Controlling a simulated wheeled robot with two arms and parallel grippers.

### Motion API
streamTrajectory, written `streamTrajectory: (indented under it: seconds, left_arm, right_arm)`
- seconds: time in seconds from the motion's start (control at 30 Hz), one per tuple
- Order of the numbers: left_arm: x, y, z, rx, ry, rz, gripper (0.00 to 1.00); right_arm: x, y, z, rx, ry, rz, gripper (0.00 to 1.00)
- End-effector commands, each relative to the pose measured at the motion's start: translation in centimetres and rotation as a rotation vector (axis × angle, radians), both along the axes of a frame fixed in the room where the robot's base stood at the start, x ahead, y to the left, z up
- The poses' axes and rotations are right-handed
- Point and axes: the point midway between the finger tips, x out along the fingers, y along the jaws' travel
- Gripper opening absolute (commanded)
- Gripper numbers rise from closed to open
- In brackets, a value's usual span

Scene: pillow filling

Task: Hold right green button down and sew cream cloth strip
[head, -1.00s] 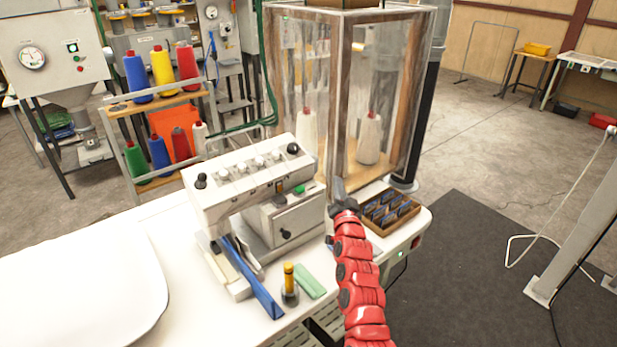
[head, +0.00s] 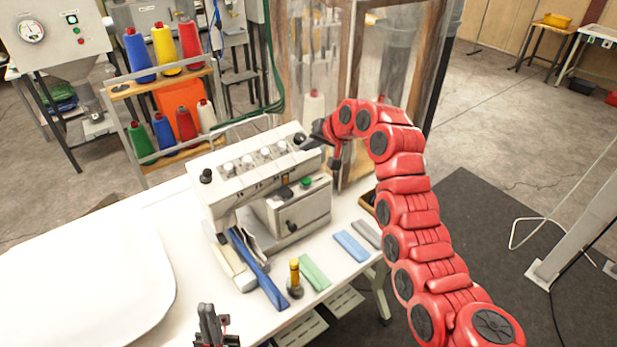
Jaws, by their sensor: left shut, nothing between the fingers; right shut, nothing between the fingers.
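The cream sewing machine (head: 255,178) stands on the white table. The green button (head: 307,182) shows on the right of its front housing. A cream strip (head: 231,260) lies at the machine's left end beside a long blue strip (head: 262,278); its far end is hidden under the machine head. My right gripper (head: 312,141) is shut and empty at the machine's top right end, near a black knob (head: 299,139), above and apart from the green button. My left gripper (head: 210,322) is shut and empty at the bottom edge, in front of the strips and apart from them.
Green (head: 314,272), light blue (head: 351,245) and grey (head: 367,233) strips lie on the table front. A small yellow-topped bottle (head: 295,275) stands by the green one. A large white pillow (head: 85,275) covers the left. A clear-walled cabinet (head: 400,60) stands behind my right arm.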

Motion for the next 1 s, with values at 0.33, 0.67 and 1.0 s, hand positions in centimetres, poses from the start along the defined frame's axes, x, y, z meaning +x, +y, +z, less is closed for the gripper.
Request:
streamTrajectory:
  seconds: [0.33,0.67,1.0]
  left_arm:
    - [0.0,0.0,-0.2,0.000,0.000,0.000,0.00]
    - [0.0,0.0,-1.4,0.000,0.000,0.000,0.00]
    - [0.0,0.0,-3.3,0.000,0.000,0.000,0.00]
  right_arm:
    - [0.0,0.0,-0.4,0.002,-0.001,-0.001,0.00]
    - [0.0,0.0,-3.8,0.002,0.001,-0.002,0.00]
    - [0.1,0.0,-8.3,0.002,-0.003,-0.002,0.00]
